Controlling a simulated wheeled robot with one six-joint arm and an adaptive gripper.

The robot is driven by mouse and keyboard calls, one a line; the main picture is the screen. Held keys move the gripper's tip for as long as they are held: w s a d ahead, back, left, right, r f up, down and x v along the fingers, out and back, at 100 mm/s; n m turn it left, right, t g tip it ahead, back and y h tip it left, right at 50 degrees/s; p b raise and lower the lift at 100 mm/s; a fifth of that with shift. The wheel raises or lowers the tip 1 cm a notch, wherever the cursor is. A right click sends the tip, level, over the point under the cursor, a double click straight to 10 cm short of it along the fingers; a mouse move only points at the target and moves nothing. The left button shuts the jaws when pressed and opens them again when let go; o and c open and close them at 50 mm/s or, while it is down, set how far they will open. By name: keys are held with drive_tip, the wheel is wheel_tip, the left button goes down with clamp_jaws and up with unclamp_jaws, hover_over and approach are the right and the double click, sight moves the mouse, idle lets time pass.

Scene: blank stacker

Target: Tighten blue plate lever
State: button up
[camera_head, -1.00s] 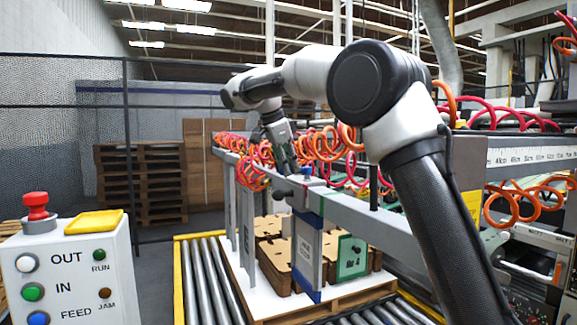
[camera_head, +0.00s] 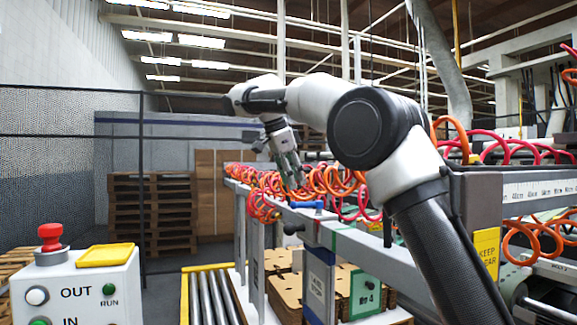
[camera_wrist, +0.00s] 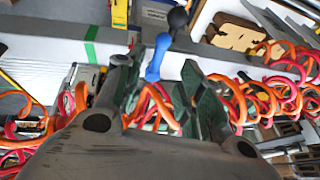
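The blue lever (camera_head: 307,204) lies on top of the grey rail, above an upright plate with blue edges (camera_head: 319,287). A black knob (camera_head: 293,228) sticks out just below the lever. My gripper (camera_head: 297,180) points down over the rail, just above the lever, with a small gap. In the wrist view, the blue lever (camera_wrist: 157,58) shows in line with the space between the spread fingers of my gripper (camera_wrist: 163,68), beyond their tips. The black knob (camera_wrist: 178,18) is farther up in that view. The gripper is open and holds nothing.
Orange and red coiled hoses (camera_head: 332,182) run along the rail close to the gripper. Brown cut blanks (camera_head: 284,291) and a green sign (camera_head: 365,294) stand below the rail. A control box (camera_head: 83,285) with buttons is at the left.

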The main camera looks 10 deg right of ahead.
drive_tip(key=shift+v, duration=2.4)
drive_tip(key=shift+s+a+f, duration=0.1)
